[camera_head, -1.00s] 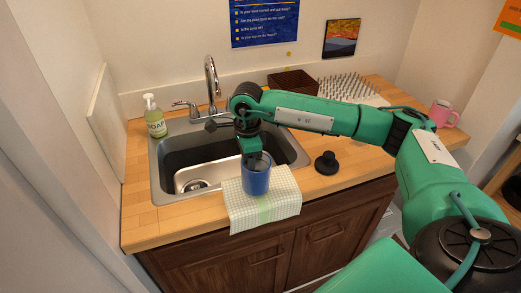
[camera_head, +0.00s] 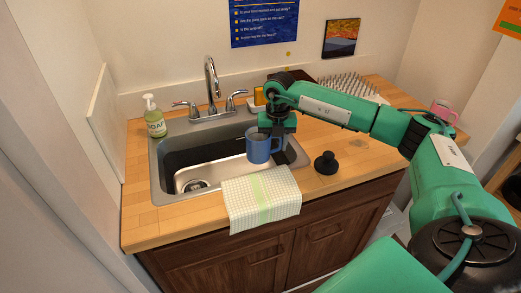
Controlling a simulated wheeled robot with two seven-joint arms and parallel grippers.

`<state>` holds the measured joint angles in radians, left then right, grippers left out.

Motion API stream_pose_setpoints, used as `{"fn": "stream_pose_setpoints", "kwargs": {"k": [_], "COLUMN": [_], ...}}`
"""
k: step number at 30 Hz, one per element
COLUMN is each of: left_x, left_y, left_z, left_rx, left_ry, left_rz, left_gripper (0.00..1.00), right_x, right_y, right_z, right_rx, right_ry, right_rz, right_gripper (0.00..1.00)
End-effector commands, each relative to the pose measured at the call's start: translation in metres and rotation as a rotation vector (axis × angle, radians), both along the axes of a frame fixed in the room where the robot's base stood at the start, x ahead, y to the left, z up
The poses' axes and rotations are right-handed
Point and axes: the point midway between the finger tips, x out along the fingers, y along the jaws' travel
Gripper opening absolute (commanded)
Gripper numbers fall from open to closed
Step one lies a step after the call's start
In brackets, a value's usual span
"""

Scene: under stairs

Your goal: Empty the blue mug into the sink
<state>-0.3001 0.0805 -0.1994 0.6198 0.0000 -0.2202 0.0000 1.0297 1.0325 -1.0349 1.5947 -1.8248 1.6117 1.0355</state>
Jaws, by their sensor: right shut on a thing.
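The blue mug (camera_head: 258,149) is upright above the right part of the sink basin, with its handle toward the right. My right gripper (camera_head: 277,150) points down and is shut on the mug at its handle side. The fingers partly hide the handle, and the mug's contents cannot be made out. The steel sink (camera_head: 160,185) is set in the wooden counter, with its drain at the lower left of the basin. My left gripper is not in view.
A checked towel (camera_head: 262,199) hangs over the sink's front edge. A black knobbed object (camera_head: 326,163) stands right of the sink. The tap (camera_head: 211,85) rises behind the basin, with a soap bottle (camera_head: 154,118) at left. A pink mug (camera_head: 443,112) and spiked rack (camera_head: 352,90) stand farther right.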

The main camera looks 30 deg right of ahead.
Motion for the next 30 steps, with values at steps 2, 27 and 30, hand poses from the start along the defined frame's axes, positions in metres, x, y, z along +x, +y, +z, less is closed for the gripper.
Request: {"fn": "stream_pose_setpoints", "kwargs": {"k": [2, 27, 30], "left_x": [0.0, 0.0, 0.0], "left_y": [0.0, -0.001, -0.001], "left_z": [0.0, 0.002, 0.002], "left_rx": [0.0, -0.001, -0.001], "left_ry": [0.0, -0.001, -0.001], "left_rz": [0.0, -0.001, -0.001], "left_gripper": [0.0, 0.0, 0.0], "right_x": [0.001, 0.003, 0.002], "right_y": [-0.011, -0.094, -0.095], "right_z": [-0.001, -0.008, -0.008], "right_rx": [0.0, 0.006, 0.006], "right_ry": [0.002, 0.01, 0.01], "right_rz": [-0.139, -1.266, -1.277], "right_gripper": [0.0, 0.0, 0.0]}}
